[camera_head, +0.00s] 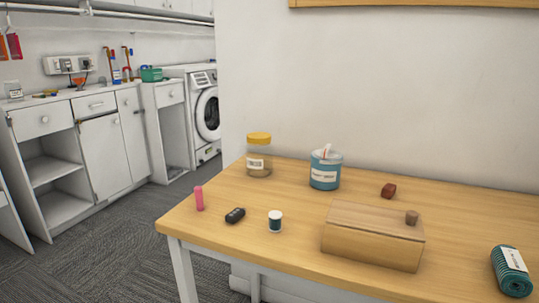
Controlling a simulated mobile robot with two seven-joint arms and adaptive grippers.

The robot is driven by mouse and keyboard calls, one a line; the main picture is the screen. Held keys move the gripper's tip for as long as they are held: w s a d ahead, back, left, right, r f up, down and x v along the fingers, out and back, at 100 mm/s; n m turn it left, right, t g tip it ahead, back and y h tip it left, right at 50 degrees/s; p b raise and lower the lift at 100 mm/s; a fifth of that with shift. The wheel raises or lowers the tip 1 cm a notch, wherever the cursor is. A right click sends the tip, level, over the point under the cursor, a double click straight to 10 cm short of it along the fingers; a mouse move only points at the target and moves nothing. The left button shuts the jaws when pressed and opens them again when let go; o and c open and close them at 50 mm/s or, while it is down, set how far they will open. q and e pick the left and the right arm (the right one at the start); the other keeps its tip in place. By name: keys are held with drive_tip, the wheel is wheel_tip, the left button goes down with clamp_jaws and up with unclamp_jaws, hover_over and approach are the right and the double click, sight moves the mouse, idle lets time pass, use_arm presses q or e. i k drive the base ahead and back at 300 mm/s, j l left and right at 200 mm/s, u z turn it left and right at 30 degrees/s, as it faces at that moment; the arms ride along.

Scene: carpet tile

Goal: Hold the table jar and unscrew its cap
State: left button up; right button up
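A clear jar (258,165) with a yellow cap (259,138) stands upright near the back left of the wooden table. It has a white label with dark marks on its front. The cap sits on top of the jar. Neither of my grippers shows in the head view, and nothing touches the jar.
On the table (200,230) are a blue tin (325,174), a pink stick (199,198), a dark key fob (235,215), a small white-capped container (275,221), a wooden box (370,240), a red-brown block (388,190) and a green roll (511,272). A wall stands behind.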

sight(258, 157)
drive_tip(key=i+j+z, duration=0.2)
drive_tip(key=j, duration=0.2)
drive_tip(key=i+j+z, duration=0.2)
drive_tip(key=j, duration=0.2)
drive_tip(key=i+j+z, duration=0.1)
drive_tip(key=j+z, duration=0.15)
drive_tip(key=j, duration=0.15)
drive_tip(key=i+j+z, duration=0.2)
drive_tip(key=j, duration=0.25)
drive_tip(key=j+z, duration=0.2)
drive_tip(key=j, duration=0.25)
